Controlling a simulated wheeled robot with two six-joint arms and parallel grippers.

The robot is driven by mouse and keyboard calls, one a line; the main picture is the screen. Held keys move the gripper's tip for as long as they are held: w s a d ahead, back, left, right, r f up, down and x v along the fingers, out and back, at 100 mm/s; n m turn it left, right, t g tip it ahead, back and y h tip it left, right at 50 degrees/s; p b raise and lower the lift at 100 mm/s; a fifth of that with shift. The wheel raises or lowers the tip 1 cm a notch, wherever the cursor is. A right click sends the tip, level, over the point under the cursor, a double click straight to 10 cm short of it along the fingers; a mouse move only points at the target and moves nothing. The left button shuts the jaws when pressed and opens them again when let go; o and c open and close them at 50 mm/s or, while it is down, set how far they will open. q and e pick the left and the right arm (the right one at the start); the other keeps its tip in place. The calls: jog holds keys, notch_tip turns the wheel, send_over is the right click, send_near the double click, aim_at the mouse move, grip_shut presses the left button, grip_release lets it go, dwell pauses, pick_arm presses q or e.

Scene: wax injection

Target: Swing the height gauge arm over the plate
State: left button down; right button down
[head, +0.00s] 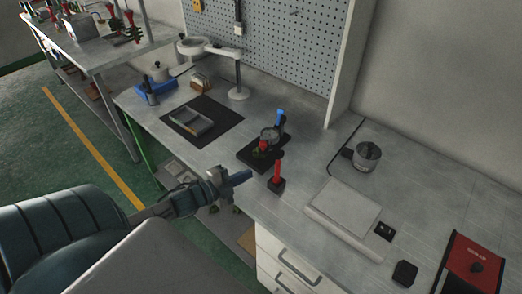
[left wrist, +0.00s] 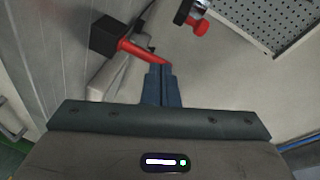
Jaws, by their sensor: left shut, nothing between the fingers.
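A red upright bar (head: 278,168) on a small dark base, which looks like the height gauge, stands near the bench's front edge. In the left wrist view the red bar (left wrist: 141,50) runs from a black block (left wrist: 107,36) toward my fingertips. A black plate (head: 249,155) lies just behind it, carrying a round metal part, a red part and a blue-topped handle (head: 279,117). My left gripper (head: 246,175) is shut and empty, left of the red bar, with a small gap in the head view. It also shows in the left wrist view (left wrist: 162,72). My right gripper is out of view.
A pale flat-topped device (head: 345,208) and a metal pot (head: 367,156) stand to the right. A dark mat (head: 222,112) with a grey tray and a white lamp stand (head: 238,92) are to the left. A pegboard (head: 275,40) backs the bench.

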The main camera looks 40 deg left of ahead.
pick_arm(q)
jog(key=w+r+m+h+p, duration=0.3)
jog(key=w+m+h, duration=0.1)
jog(key=w, duration=0.5)
jog(key=shift+w+a+m+h, duration=0.2)
jog(key=shift+m+h, duration=0.1)
jog(key=shift+m, duration=0.5)
